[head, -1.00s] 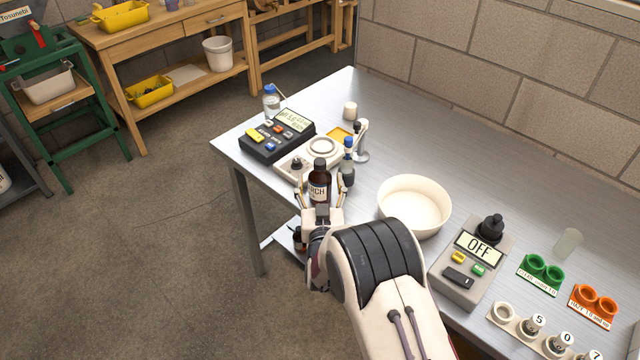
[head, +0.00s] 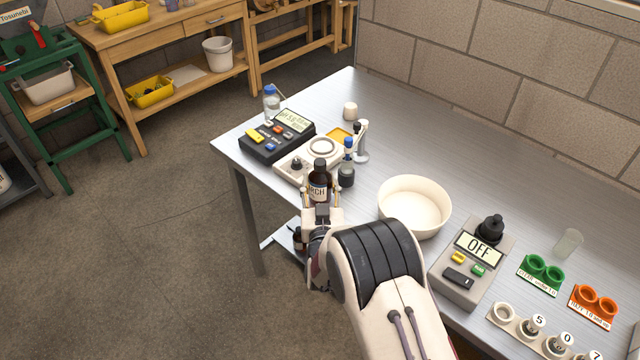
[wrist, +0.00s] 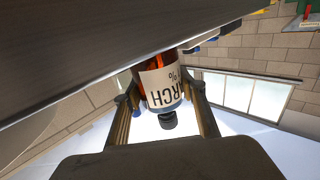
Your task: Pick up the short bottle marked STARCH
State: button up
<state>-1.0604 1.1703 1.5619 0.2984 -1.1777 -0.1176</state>
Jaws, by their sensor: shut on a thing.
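The brown bottle (head: 319,179) has a black cap and a pale label, of which the letters RCH show. It is upright at the near left edge of the steel bench (head: 395,150). My gripper (head: 320,200) is shut on it, with a finger on each side. In the wrist view the bottle (wrist: 162,85) sits between the two fingers (wrist: 164,108), its label upside down in that picture. The start of the word is hidden. I cannot tell whether its base touches the bench.
A white scale (head: 300,165) and a black device (head: 262,148) stand behind the bottle. A small dark jar (head: 346,177) and a cream bowl (head: 412,226) are to its right. A grey device reading OFF (head: 462,285) stands farther right. The bench behind the bowl is clear.

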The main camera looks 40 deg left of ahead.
aim_at(320, 161)
jog(key=shift+r, duration=0.15)
jog(key=shift+r, duration=4.95)
